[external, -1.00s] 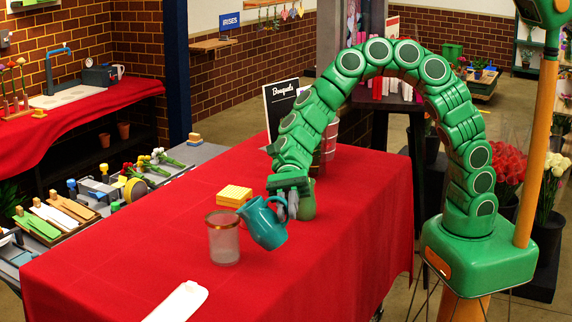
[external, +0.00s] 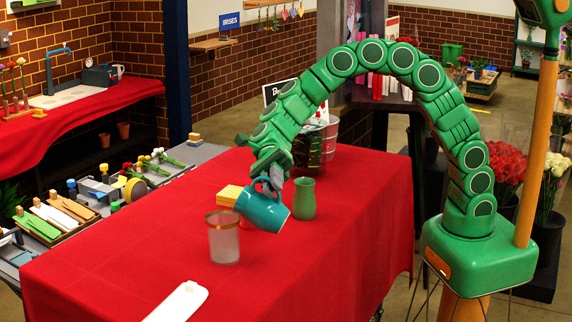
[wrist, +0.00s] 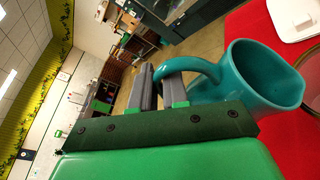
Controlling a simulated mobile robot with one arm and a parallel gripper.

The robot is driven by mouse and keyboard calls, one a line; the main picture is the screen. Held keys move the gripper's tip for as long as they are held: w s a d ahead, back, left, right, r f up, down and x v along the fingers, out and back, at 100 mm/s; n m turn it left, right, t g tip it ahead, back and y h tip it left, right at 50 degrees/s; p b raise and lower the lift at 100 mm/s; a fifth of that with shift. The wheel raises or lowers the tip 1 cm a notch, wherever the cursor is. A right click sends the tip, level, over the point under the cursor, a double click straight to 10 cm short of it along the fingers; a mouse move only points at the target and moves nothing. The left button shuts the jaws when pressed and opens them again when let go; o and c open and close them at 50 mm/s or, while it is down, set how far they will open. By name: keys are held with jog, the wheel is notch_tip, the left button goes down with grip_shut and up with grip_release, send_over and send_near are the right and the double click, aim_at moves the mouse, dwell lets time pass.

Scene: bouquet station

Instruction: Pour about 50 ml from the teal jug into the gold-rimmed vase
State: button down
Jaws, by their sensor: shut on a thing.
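The teal jug (external: 262,209) is held in the air, tipped with its mouth toward the left. My gripper (external: 268,183) is shut on its handle, which shows between the fingers in the wrist view (wrist: 205,65). The gold-rimmed vase (external: 224,244) is clear frosted glass and stands upright on the red table, just left of the jug. The jug's lip is close to the right side of the vase rim; I cannot tell whether it is over the opening. No stream shows, and the liquid level cannot be made out.
A green vase (external: 304,199) stands right behind the jug. A yellow block (external: 229,195) lies behind the glass vase. A white tray (external: 180,302) lies at the front. The left of the red table (external: 120,245) is clear.

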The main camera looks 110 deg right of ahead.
aim_at(260, 177)
jog(key=shift+w+d+r+m+y, duration=0.3)
jog(key=shift+w+r+m, duration=0.1)
jog(key=shift+r+m, duration=0.15)
jog(key=shift+w+d+r+m, duration=0.2)
jog(key=shift+w+d+m, duration=0.05)
jog(key=shift+w, duration=0.2)
jog(key=shift+w+d+r+m, duration=0.2)
jog(key=shift+w, duration=0.2)
jog(key=shift+w+d+r+m+y, duration=0.2)
jog(key=shift+w+d+m+y, duration=0.1)
jog(key=shift+w, duration=0.1)
dwell(0.6)
jog(key=shift+w+d+r+m, duration=0.25)
jog(key=shift+w+r+m, duration=0.2)
jog(key=shift+m, duration=0.15)
dwell(1.3)
